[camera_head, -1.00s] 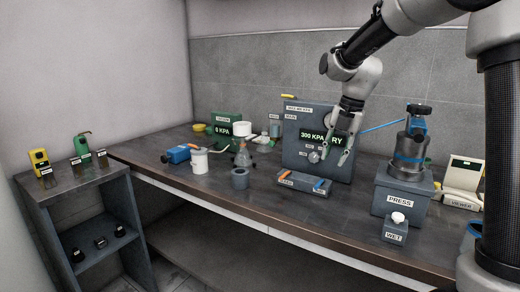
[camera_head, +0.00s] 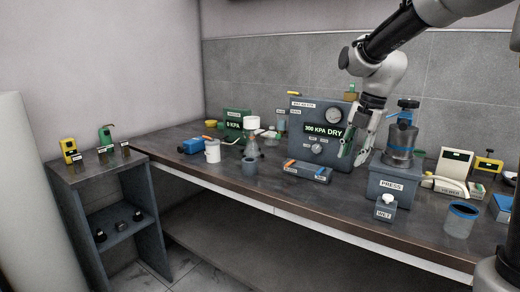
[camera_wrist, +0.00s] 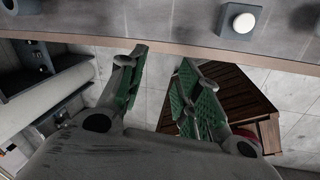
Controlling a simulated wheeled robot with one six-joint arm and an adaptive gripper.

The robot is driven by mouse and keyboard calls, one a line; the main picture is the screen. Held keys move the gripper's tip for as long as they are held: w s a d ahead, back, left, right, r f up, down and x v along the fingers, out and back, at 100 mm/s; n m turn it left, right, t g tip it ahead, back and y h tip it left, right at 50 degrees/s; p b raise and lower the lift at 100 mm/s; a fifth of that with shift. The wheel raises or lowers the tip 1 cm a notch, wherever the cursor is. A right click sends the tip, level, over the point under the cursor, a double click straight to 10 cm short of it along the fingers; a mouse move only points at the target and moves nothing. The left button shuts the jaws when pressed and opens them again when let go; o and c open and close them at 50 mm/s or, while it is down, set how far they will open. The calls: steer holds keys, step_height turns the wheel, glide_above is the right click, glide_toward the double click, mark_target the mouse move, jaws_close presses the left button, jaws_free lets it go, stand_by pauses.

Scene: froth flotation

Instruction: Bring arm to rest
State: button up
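My arm reaches in from the upper right in the head view, bent down at the wrist. My gripper (camera_head: 352,157) hangs in front of the right edge of the grey panel box (camera_head: 297,155), left of the press (camera_head: 402,155). Whether it touches either cannot be told. In the wrist view, my gripper (camera_wrist: 163,58) has its two green-padded fingers apart, with nothing between them but pale floor tiles.
The dark bench (camera_head: 232,186) holds a WET button box (camera_head: 386,208), a grey cup (camera_head: 460,219), a viewer (camera_head: 452,172) and a white mug (camera_head: 212,150). A low shelf (camera_head: 62,187) stands left. A slatted wooden object (camera_wrist: 243,92) shows below.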

steer(key=s+d+m+t+h, duration=0.1)
steer(key=s+d+m, duration=0.4)
steer(key=s+m, duration=0.8)
steer(key=s+d+m+t, duration=0.1)
steer(key=s+d+m, duration=0.4)
steer(key=s+m, duration=0.8)
steer(key=shift+s+r+m+t+h, duration=0.15)
steer(key=shift+r+m+t+h, duration=0.15)
steer(key=shift+r+t+h, duration=0.1)
steer(key=shift+d, duration=0.1)
